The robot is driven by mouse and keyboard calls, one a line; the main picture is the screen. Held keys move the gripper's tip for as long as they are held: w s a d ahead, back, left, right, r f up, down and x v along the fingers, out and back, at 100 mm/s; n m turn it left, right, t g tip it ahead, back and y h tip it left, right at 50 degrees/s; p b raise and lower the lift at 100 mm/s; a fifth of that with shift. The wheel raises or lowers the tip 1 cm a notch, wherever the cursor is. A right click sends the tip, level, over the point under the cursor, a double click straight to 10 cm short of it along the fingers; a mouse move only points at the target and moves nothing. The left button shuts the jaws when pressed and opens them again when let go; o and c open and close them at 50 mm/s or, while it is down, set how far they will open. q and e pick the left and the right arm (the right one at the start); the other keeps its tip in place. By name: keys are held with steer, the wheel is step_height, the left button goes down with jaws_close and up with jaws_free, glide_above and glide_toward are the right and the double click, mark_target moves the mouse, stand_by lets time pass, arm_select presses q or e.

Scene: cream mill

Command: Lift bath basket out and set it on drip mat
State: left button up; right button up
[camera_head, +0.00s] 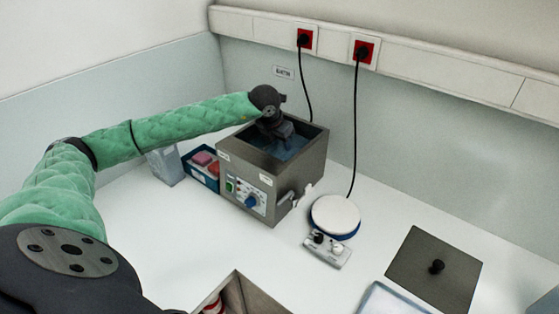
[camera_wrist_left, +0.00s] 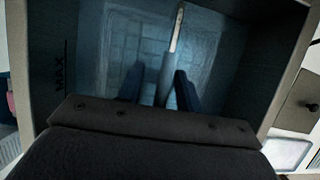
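The water bath (camera_head: 283,186) is a steel box with an open top and a dial on its front. The bath basket (camera_wrist_left: 128,45) is a pale wire grid low inside it, seen in the left wrist view. Its upright handle (camera_wrist_left: 168,70) rises between the fingers of my left gripper (camera_wrist_left: 160,80), which are apart with the handle between them. In the head view my left gripper (camera_head: 279,128) reaches down into the bath. A pale flat tray-like piece (camera_head: 388,300) at the front edge may be the drip mat; I cannot tell. My right gripper is out of view.
A round white-topped plate device (camera_head: 335,215) stands right of the bath. A dark square lid with a knob (camera_head: 436,268) lies further right. A blue box (camera_head: 203,168) is left of the bath. An open metal container (camera_head: 248,290) is in front.

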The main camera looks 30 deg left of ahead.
arm_select(q)
steer(key=shift+c, duration=0.3)
jaws_close()
steer(key=shift+r+p, duration=0.35)
steer(key=shift+p, duration=0.15)
step_height(320, 180, up, 20)
steer(key=p, duration=0.3)
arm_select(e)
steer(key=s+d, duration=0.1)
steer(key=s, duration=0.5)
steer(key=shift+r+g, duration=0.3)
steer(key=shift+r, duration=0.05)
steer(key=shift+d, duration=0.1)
